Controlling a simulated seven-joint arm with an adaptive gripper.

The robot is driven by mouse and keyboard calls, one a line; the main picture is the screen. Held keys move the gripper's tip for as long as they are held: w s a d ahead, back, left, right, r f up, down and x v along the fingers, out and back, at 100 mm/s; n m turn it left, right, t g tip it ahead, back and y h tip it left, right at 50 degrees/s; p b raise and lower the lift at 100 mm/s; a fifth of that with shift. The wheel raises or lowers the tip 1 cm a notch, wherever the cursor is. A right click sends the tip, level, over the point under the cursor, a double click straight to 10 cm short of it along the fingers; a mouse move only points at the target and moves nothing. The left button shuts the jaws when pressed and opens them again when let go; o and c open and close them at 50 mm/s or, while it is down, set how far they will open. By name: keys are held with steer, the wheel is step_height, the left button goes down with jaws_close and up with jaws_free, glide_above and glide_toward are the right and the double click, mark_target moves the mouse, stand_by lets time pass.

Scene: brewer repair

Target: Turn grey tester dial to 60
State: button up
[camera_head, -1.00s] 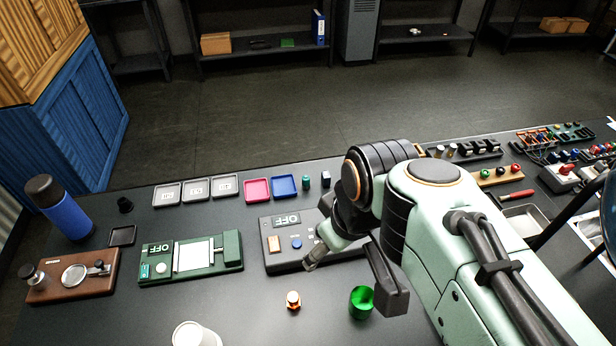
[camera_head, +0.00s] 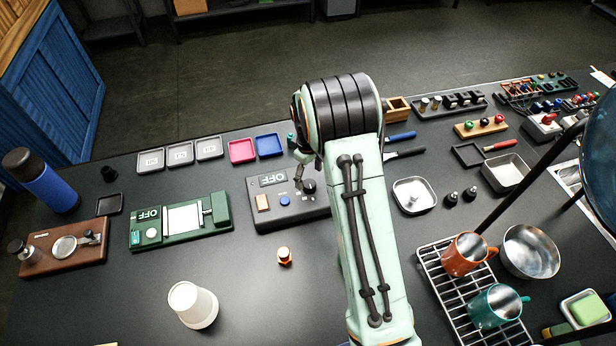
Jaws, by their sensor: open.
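The grey tester (camera_head: 268,217) lies on the dark bench left of my arm. My gripper (camera_head: 300,176) is open over the right part of the tester, beside or just above the dial. Only a small part of it shows below the wrist; the rest is hidden. Contact with the dial cannot be told.
A green device (camera_head: 222,212) with an OFF display stands left of the tester. An orange fitting (camera_head: 285,256) and a white cup (camera_head: 193,305) stand in front. Pink (camera_head: 242,151) and blue (camera_head: 269,146) trays lie behind. A rack with mugs (camera_head: 440,290) is right of my arm.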

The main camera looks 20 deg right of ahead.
mark_target(309, 184)
steer(key=shift+w+f, duration=0.1)
steer(key=shift+f, duration=1.7)
jaws_close()
steer(key=shift+m, duration=0.3)
steer(key=m, duration=0.3)
steer(key=shift+m, duration=2.1)
steer(key=shift+f, duration=0.1)
